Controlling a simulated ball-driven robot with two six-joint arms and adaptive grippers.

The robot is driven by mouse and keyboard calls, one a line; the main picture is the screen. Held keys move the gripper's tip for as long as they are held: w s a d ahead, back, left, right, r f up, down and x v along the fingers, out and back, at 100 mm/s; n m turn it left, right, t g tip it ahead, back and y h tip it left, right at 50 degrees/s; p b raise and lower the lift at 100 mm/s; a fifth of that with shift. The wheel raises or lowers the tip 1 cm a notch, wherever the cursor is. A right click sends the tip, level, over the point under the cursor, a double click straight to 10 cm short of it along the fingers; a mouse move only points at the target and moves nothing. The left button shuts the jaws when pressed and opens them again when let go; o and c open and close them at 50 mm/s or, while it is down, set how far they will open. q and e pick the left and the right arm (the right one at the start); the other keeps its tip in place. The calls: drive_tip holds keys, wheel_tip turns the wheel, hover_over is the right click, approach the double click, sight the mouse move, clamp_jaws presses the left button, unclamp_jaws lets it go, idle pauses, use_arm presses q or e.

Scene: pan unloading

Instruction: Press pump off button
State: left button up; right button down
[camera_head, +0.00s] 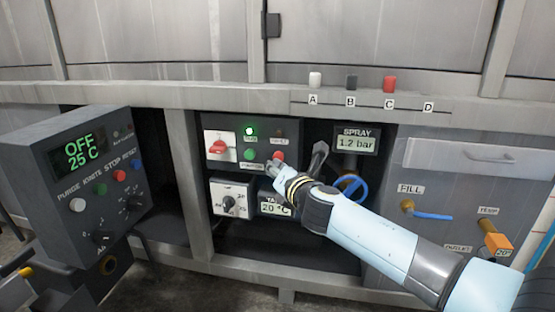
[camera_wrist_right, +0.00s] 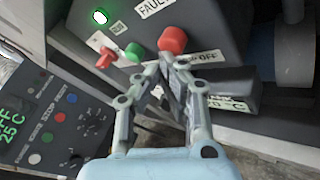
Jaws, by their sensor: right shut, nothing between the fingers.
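The red pump off button (camera_head: 279,155) is on the dark pump panel (camera_head: 265,143), at its lower right. It also shows in the right wrist view (camera_wrist_right: 173,40), above a label whose visible part reads "OFF". My right gripper (camera_head: 274,165) is shut and empty, with its fingertips at the lower edge of the red button. In the right wrist view its fingertips (camera_wrist_right: 169,62) lie just below the button; I cannot tell whether they touch it. A green lamp (camera_head: 250,132) on the panel is lit.
A green button (camera_head: 250,155) is left of the red one, with a red rotary switch (camera_head: 219,146) further left. A control box (camera_head: 85,175) reading "OFF 25 C" stands at the left. A blue valve wheel (camera_head: 352,186) is behind my right arm. A spray display (camera_head: 356,141) reads 1.2 bar.

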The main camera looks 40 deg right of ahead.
drive_tip(key=shift+w+d, duration=0.25)
drive_tip(key=shift+d, duration=0.05)
idle(0.4)
drive_tip(key=shift+a, duration=0.1)
drive_tip(key=shift+s+a, duration=0.6)
drive_tip(key=shift+s+a, duration=0.1)
drive_tip(key=s+a, duration=0.3)
drive_tip(key=shift+a, duration=0.35)
idle(0.4)
idle(0.5)
